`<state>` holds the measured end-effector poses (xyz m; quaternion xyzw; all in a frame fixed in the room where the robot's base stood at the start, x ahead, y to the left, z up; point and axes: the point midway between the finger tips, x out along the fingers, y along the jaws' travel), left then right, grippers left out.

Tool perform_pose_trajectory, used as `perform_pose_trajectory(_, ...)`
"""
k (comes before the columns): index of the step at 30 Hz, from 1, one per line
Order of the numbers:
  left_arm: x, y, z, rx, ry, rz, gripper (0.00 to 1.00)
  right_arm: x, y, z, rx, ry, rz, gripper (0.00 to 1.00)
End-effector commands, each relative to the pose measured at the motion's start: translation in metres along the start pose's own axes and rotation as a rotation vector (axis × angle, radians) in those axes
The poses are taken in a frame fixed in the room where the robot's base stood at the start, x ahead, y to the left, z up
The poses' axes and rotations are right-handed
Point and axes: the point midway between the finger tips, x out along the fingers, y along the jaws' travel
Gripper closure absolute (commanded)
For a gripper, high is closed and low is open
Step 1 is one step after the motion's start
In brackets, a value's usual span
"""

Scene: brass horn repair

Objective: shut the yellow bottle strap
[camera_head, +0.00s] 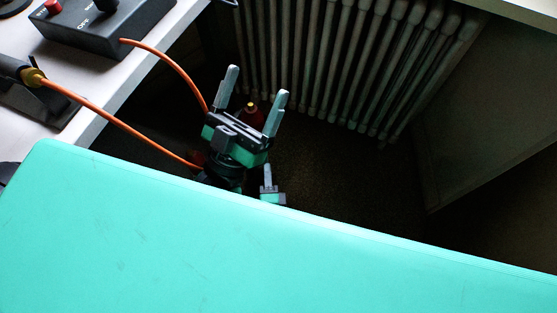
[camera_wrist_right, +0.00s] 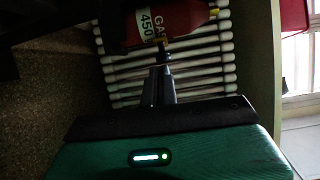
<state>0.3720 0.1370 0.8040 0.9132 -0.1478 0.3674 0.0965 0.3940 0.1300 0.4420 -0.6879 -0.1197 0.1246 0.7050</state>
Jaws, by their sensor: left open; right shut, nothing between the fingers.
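A red gas bottle (camera_head: 252,115) stands low in front of the radiator in the head view, partly hidden behind my left gripper. My left gripper (camera_head: 256,82) is open, its two fingers pointing up with nothing seen between them. My right gripper (camera_head: 267,174) is lower, its fingers together and empty. In the right wrist view, the right gripper (camera_wrist_right: 160,72) points at the lying-looking red bottle (camera_wrist_right: 188,17), labelled GAS 450. A small yellow bit (camera_wrist_right: 163,41) shows near the fingertips; I cannot tell whether it is the strap or whether they touch.
A white radiator (camera_head: 340,60) stands behind the bottle. A pale bench (camera_head: 105,88) at the left carries a black box (camera_head: 100,28) with a red button. Orange hoses (camera_head: 115,125) run from the bench past my left gripper. A large teal surface hides the lower foreground.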

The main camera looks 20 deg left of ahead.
Motion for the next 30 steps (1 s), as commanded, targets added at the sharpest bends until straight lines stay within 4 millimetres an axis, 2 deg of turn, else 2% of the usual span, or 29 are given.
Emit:
perform_pose_trajectory(4,-0.002,0.001,0.007,-0.006,-0.046,-0.002,0.20,-0.012,0.000,0.014,-0.001,0.001,0.001,1.00)
perform_pose_trajectory(11,-0.003,0.001,0.011,-0.008,-0.067,-0.003,0.20,-0.018,0.000,0.020,-0.001,0.002,-0.001,1.00)
perform_pose_trajectory(26,-0.003,0.001,0.011,-0.007,-0.064,-0.003,0.20,-0.017,0.000,0.019,-0.002,0.003,-0.002,1.00)
perform_pose_trajectory(30,-0.003,0.001,0.011,-0.006,-0.064,-0.003,0.20,-0.014,-0.014,0.003,-0.055,0.019,-0.036,1.00)
